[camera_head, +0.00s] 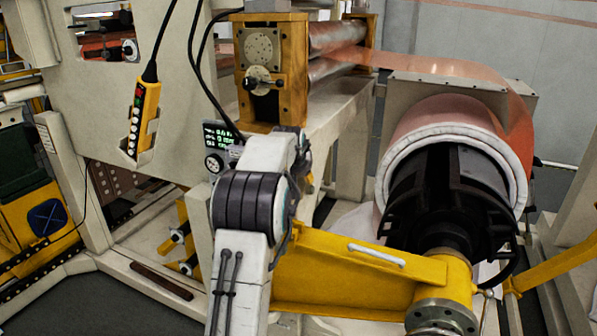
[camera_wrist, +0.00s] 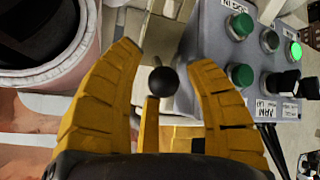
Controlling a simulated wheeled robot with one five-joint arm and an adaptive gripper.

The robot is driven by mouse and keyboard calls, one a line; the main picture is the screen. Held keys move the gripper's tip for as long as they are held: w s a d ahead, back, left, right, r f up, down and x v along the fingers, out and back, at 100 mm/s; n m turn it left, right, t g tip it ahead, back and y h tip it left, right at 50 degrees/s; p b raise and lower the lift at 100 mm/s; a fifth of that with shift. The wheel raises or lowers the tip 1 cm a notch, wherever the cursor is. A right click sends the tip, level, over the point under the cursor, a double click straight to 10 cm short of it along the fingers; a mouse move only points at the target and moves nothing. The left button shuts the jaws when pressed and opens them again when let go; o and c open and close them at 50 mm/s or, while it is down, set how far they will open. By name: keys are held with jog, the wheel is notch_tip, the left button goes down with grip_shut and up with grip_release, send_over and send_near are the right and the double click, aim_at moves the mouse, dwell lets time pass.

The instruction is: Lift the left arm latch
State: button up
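A black ball knob (camera_wrist: 162,81) on a short yellow lever (camera_wrist: 150,125) shows in the wrist view; it looks like the latch handle. My gripper (camera_wrist: 161,60) has its two yellow fingers spread, one on each side of the knob. Gaps show between the knob and both fingers, so it is open and holds nothing. In the head view my white arm covers the gripper and the latch. The yellow support arm (camera_head: 345,275) extends right from behind my arm to the black roll shaft.
A grey control box (camera_wrist: 215,20) with green buttons and black switches stands close to the right finger. A copper foil roll (camera_head: 450,120) is at right in the head view. A yellow pendant (camera_head: 143,120) hangs at left, and a yellow-sided roller stand (camera_head: 295,60) is behind.

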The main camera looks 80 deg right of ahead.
jog(key=shift+o, duration=0.2)
jog(key=v, duration=1.2)
